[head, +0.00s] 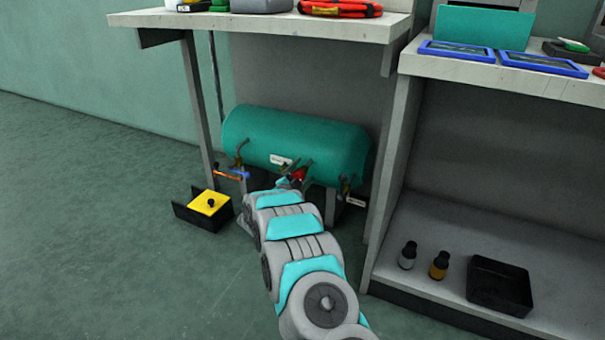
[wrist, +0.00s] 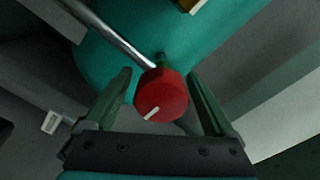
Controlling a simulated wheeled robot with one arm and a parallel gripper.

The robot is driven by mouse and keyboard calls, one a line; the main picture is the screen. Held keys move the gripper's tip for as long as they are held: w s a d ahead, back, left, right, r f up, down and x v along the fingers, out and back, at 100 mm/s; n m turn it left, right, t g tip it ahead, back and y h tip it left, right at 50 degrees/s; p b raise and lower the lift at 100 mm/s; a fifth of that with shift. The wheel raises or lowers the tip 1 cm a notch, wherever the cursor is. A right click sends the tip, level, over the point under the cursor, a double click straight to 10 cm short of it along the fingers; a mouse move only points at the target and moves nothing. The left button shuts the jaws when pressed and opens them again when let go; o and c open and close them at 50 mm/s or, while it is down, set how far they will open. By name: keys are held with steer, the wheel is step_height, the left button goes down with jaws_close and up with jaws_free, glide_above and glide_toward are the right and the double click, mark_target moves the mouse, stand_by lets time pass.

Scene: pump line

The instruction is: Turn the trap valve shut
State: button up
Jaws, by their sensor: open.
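A red valve knob (wrist: 161,95) with a white pointer mark sits between the fingers of my gripper (wrist: 163,98) in the wrist view. The fingers are apart, one on each side of the knob, with a visible gap on the left. In the head view the red knob (head: 298,175) shows at the front of a teal tank (head: 295,140) under the bench. My gripper (head: 294,182) is at it, mostly hidden by my arm. White labels sit near the fittings, but their text is too small to read, so I cannot tell which one names the trap valve.
Another fitting with a blue handle (head: 239,173) and a copper pipe (head: 226,176) is left of the knob. A black box with a yellow top (head: 207,203) stands on the floor. Bottles (head: 439,265) and a black tray (head: 499,288) are on the right shelf. A bench leg (head: 197,108) stands left.

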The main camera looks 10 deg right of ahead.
steer(key=v, duration=0.7)
steer(key=shift+s+a+p, duration=0.2)
steer(key=shift+s+p, duration=0.1)
steer(key=shift+p, duration=0.15)
